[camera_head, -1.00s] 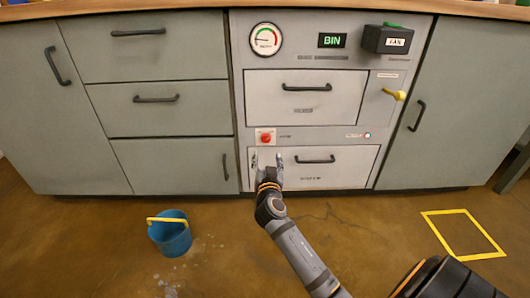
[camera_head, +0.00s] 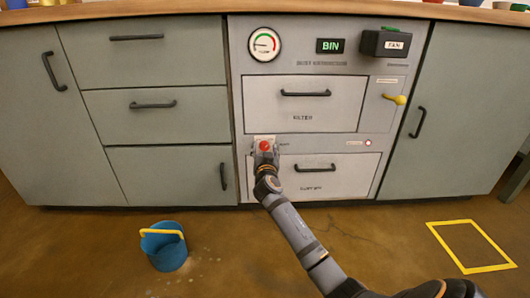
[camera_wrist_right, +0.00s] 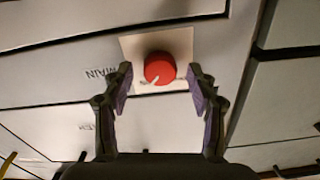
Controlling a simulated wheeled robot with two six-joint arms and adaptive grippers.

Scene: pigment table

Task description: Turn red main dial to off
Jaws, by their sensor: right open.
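My right gripper (camera_head: 266,156) is at the dial in the head view. In the wrist view the gripper (camera_wrist_right: 160,78) is open, with one finger on each side of the dial and gaps showing to both. Contact with the dial does not show. My left gripper is not in view.
Above the dial are a filter drawer (camera_head: 290,113), a round gauge (camera_head: 264,44), a BIN display (camera_head: 330,46) and a black FAN box (camera_head: 386,43). A yellow lever (camera_head: 396,99) is to the right. A small indicator (camera_head: 368,142) glows red. A blue bucket (camera_head: 166,250) stands on the floor.

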